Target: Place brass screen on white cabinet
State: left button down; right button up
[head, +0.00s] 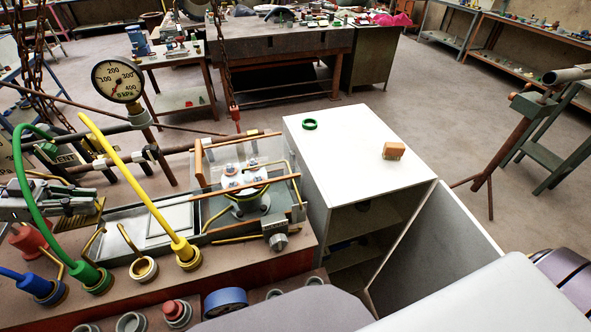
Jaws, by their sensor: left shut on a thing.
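The white cabinet (340,150) stands right of the bench, with a flat top and an open front showing shelves. A green ring (310,124) and a small tan-brown block (393,150) are on its top. My left gripper (80,205) comes in from the left edge, low over the bench's left part. It is shut on a small brass-coloured piece, seemingly the brass screen (89,217), which shows at its fingertips and is partly hidden. The cabinet top is well to the right of this gripper. My right gripper is not in view.
A yellow hose (128,180) and a green hose (36,215) arch up from the red-brown bench near the gripper. A pressure gauge (117,81), pipes and a clear-walled fixture (245,185) stand between gripper and cabinet. Much of the cabinet top is free. The cabinet door (440,240) is open.

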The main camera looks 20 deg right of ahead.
aim_at(341, 219)
jog(key=k, duration=1)
